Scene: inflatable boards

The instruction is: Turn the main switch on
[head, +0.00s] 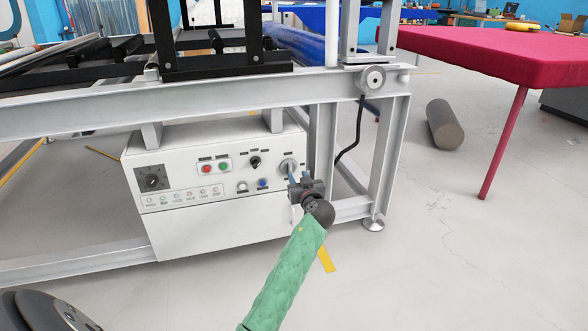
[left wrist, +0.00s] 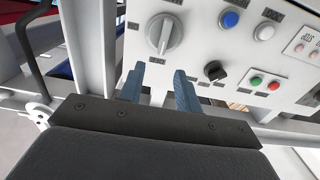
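The white control box (head: 215,185) sits under the frame. A large grey rotary switch (head: 289,166) is at the upper right of its face; it also shows at the top of the left wrist view (left wrist: 164,33). I cannot read its label. A black rotary dial (head: 152,179) is at the box's left end. My left gripper (head: 293,182) is just in front of and below the grey switch. In the left wrist view its two blue fingers (left wrist: 157,76) are spread with nothing between them, apart from the switch. My right gripper is not in view.
Red (head: 207,169) and green (head: 224,166) buttons, a small black knob (head: 255,162) and a blue button (head: 263,183) share the panel. The metal frame's beam (head: 210,100) runs above and its leg (head: 392,150) stands right. Floor in front is mostly clear.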

